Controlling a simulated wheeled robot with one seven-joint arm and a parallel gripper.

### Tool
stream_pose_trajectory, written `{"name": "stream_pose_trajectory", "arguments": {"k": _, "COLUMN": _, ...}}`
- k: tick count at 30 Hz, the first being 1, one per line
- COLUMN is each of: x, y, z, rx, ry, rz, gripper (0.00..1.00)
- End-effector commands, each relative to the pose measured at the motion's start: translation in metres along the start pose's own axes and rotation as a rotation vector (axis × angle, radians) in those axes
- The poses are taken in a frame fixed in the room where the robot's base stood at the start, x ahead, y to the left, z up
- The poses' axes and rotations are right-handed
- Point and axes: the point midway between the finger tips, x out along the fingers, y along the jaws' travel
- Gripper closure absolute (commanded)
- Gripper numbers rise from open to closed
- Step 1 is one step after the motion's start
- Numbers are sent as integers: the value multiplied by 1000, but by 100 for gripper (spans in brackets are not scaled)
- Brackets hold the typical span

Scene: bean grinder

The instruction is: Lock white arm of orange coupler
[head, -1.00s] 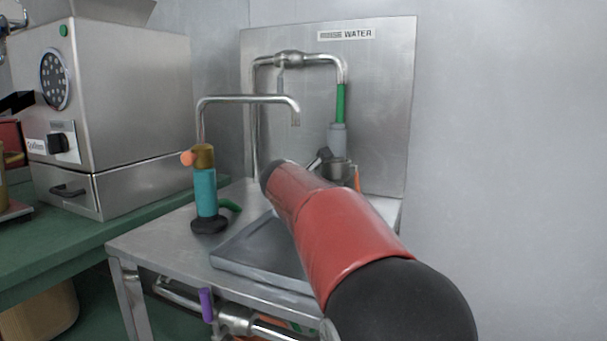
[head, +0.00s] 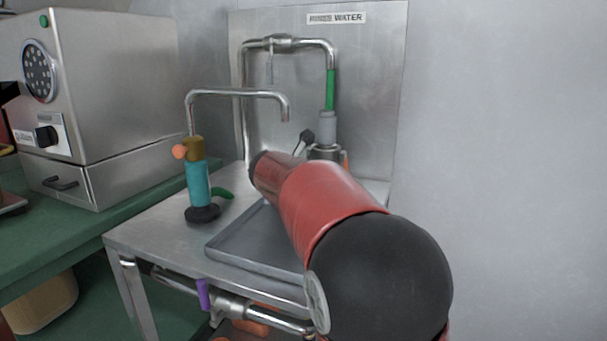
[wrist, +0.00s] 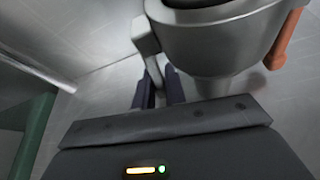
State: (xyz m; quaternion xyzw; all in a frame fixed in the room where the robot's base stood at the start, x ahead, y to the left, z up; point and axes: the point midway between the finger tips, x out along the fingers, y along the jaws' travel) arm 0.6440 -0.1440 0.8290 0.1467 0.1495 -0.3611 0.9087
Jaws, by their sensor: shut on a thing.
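The coupler is a grey metal cup-shaped fitting, which shows in the head view (head: 325,152) below a grey collar and at the top of the wrist view (wrist: 218,45). An orange arm (wrist: 284,40) hangs on its right side. A pale, whitish arm (wrist: 146,36) hangs down on its left side. My gripper (wrist: 160,92) has its dark fingers shut on the lower part of this white arm, beside the coupler. In the head view my red arm hides most of the gripper and the coupler's lower part.
A grey tray (head: 235,250) lies on the steel table beneath my arm. A teal tap (head: 199,185) with a bent spout stands left of it. A green-banded pipe (head: 331,90) comes down to the coupler. A steel machine (head: 95,85) stands on the green bench at left.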

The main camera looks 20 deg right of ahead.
Motion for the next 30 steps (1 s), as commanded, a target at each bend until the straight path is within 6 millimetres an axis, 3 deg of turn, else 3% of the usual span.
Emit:
{"name": "stream_pose_trajectory", "arguments": {"k": 2, "x": 0, "y": -1, "z": 0, "rx": -2, "ry": 0, "rz": -2, "gripper": 100}}
{"name": "stream_pose_trajectory", "arguments": {"k": 3, "x": 0, "y": -1, "z": 0, "rx": -2, "ry": 0, "rz": -2, "gripper": 82}}
{"name": "stream_pose_trajectory", "arguments": {"k": 7, "x": 0, "y": -1, "z": 0, "rx": -1, "ry": 0, "rz": -2, "gripper": 65}}
{"name": "stream_pose_trajectory", "arguments": {"k": 19, "x": 2, "y": 2, "z": -4, "rx": 58, "ry": -1, "rz": 23, "gripper": 65}}
{"name": "stream_pose_trajectory", "arguments": {"k": 30, "x": 1, "y": 24, "z": -3, "rx": 407, "ry": -2, "rz": 169, "gripper": 65}}
